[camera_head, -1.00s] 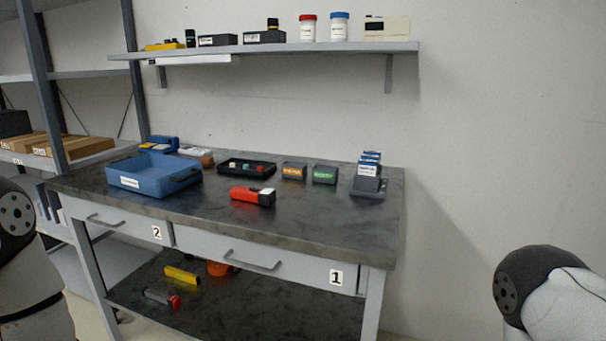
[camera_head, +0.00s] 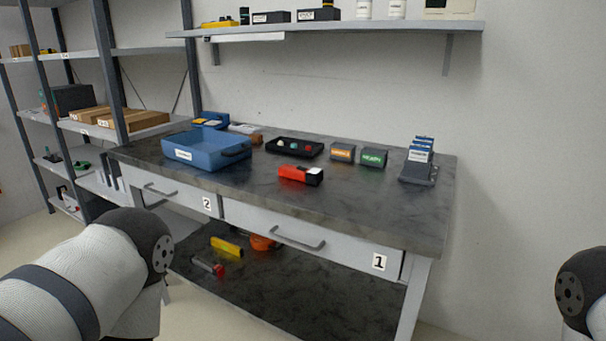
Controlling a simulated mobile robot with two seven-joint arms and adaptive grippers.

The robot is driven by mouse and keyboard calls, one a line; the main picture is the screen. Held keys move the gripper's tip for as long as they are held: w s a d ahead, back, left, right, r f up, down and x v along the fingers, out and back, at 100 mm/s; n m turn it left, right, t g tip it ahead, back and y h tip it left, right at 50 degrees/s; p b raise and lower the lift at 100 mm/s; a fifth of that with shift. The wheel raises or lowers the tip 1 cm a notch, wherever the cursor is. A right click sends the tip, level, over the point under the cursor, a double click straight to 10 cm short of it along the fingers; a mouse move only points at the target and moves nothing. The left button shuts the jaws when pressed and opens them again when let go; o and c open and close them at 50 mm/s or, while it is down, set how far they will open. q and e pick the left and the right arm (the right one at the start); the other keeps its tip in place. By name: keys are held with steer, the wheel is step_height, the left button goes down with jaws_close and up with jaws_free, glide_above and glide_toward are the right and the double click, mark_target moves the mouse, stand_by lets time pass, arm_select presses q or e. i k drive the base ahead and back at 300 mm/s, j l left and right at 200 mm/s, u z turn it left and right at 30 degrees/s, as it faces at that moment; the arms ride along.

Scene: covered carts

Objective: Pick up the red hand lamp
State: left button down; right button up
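The red hand lamp (camera_head: 296,174) lies on the dark worktop of the bench, near the middle. It has a boxy red body with a black and white part at its right end. Nothing touches it and it is in full view. My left arm comes in at the lower left and part of my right arm shows at the right edge. Neither gripper is in view.
A blue bin (camera_head: 206,152), a black tray (camera_head: 294,148), two small labelled boxes and a card holder (camera_head: 418,168) stand around the lamp. A yellow object (camera_head: 227,247) and a grey-and-red one (camera_head: 208,266) lie on the lower shelf (camera_head: 310,300). A wall shelf (camera_head: 350,28) hangs above.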

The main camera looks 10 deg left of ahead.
mark_target(313, 176)
steer(key=i+j+z, duration=0.2)
steer(key=j+z, duration=0.25)
steer(key=j, duration=0.55)
steer(key=i+j+z, duration=0.1)
steer(key=j+z, duration=0.35)
steer(key=j, duration=0.55)
steer(key=k+j+z, duration=0.1)
steer(key=j+z, duration=0.35)
steer(key=j, duration=0.55)
